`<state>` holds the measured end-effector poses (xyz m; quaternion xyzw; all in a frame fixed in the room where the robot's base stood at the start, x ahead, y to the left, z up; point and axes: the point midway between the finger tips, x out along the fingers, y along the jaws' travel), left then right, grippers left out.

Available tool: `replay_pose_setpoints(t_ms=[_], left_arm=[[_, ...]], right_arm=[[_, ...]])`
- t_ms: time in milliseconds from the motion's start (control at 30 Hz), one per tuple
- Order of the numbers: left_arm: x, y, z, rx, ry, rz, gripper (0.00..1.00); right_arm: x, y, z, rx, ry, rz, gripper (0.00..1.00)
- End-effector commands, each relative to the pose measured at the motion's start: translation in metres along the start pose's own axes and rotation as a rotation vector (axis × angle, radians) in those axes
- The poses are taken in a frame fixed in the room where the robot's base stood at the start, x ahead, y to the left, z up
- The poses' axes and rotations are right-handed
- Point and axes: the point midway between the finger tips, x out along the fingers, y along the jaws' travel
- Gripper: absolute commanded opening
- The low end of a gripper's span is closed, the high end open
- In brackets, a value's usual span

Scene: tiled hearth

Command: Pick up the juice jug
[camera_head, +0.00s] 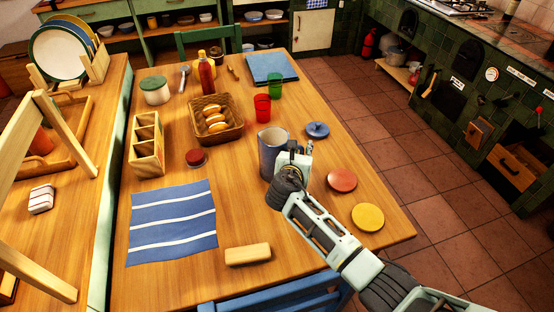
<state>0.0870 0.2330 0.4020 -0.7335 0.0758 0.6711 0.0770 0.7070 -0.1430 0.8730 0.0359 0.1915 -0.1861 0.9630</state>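The juice jug (270,148) is a grey-blue, open-topped jug standing upright on the wooden table (330,235), right of the middle. My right gripper (298,150) comes in from the lower right and is at the right side of the jug, close to or touching it. The gripper's body and wrist cover the lower right of the jug, and I cannot make out the handle. The fingers are small and partly hidden, so I cannot tell whether they are closed on it. My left gripper is not in view.
A red cup (262,107), a green cup (275,84) and a bread basket (216,122) stand behind the jug. A blue lid (317,130), red disc (342,180) and yellow disc (368,217) lie to its right. A striped blue cloth (172,222) lies left.

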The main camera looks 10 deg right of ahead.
Motion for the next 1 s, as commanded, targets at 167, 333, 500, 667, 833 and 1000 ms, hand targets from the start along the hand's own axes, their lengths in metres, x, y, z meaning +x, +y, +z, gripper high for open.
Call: replay_pose_setpoints(t_ms=[167,333,500,667,833,1000], left_arm=[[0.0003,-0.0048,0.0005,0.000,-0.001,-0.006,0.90],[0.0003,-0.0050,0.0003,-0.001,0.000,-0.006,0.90],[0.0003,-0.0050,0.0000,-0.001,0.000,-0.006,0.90],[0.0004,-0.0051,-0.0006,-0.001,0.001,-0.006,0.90],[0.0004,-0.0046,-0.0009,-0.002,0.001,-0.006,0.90],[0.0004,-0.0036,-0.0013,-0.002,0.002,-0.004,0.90]], right_arm=[[0.0045,0.0001,-0.0008,0.001,0.001,0.000,0.20],[0.0042,0.0001,-0.0007,0.001,0.001,0.000,0.16],[0.0040,0.0001,-0.0008,0.001,0.001,0.000,0.01],[0.0040,0.0002,-0.0009,0.001,0.002,0.001,0.00],[0.0039,0.0003,-0.0010,0.002,0.002,0.001,0.00],[0.0038,0.0004,-0.0010,0.002,0.002,0.001,0.00]])
